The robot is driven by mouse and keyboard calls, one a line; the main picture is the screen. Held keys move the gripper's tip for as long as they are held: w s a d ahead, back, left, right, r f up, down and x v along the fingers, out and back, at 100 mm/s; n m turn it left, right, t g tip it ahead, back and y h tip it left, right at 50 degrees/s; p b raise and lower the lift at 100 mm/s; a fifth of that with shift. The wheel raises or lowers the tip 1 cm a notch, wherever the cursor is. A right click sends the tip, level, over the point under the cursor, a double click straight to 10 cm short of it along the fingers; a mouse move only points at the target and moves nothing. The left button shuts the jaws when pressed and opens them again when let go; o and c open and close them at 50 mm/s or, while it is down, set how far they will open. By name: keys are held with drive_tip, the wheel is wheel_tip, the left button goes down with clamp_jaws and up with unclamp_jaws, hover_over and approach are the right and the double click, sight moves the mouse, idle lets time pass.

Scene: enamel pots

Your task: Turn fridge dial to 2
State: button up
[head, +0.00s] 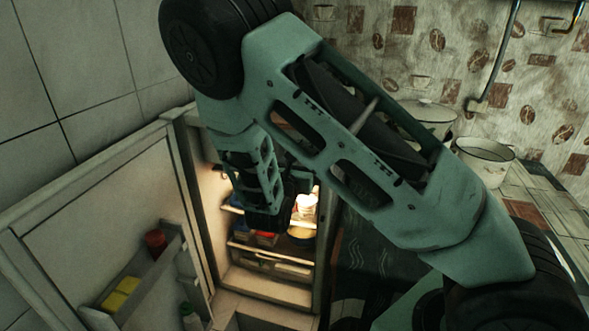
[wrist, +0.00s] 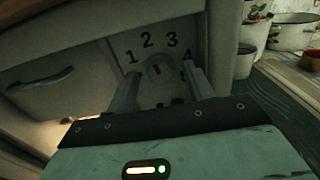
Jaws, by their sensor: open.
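In the head view my gripper (head: 268,216) is in front of the lit fridge (head: 268,287), and the dial is hidden.
The fridge door (head: 95,215) stands open at left, with items in its shelf. Food sits on shelves inside the fridge. Enamel pots (head: 484,160) stand on the counter at right. A pale drawer (wrist: 55,85) is left of the dial panel in the wrist view.

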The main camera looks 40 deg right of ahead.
drive_tip(key=b+v, duration=0.2)
drive_tip(key=v, duration=1.5)
drive_tip(key=shift+s+a+f, duration=0.1)
drive_tip(key=shift+s, duration=0.05)
